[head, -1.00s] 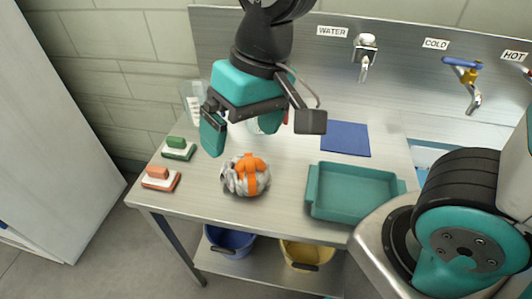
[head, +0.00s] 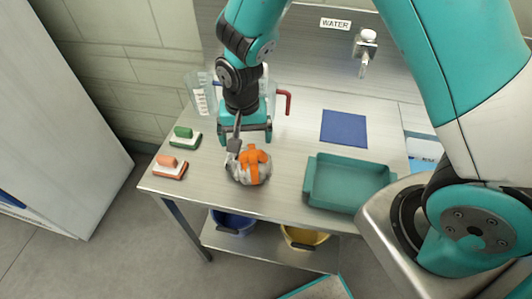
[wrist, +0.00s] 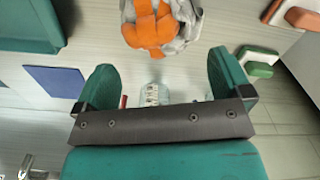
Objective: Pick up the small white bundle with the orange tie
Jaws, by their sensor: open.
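The small white bundle with the orange tie (head: 250,166) sits on the steel counter, left of the teal tray. In the wrist view the bundle (wrist: 158,24) is at the top centre, cut off by the frame edge, beyond the fingertips. My gripper (head: 238,145) is low over the counter, just behind the bundle, and partly overlaps its back left edge. In the wrist view my gripper (wrist: 165,72) has its two teal fingers wide apart with nothing between them. I cannot tell whether a finger touches the bundle.
A teal tray (head: 347,208) stands right of the bundle. A blue cloth (head: 344,129) lies behind it. Green (head: 185,137) and orange (head: 170,167) brushes lie at the left. A clear jug with a red handle (head: 285,103) stands behind my gripper. Buckets sit on the shelf below.

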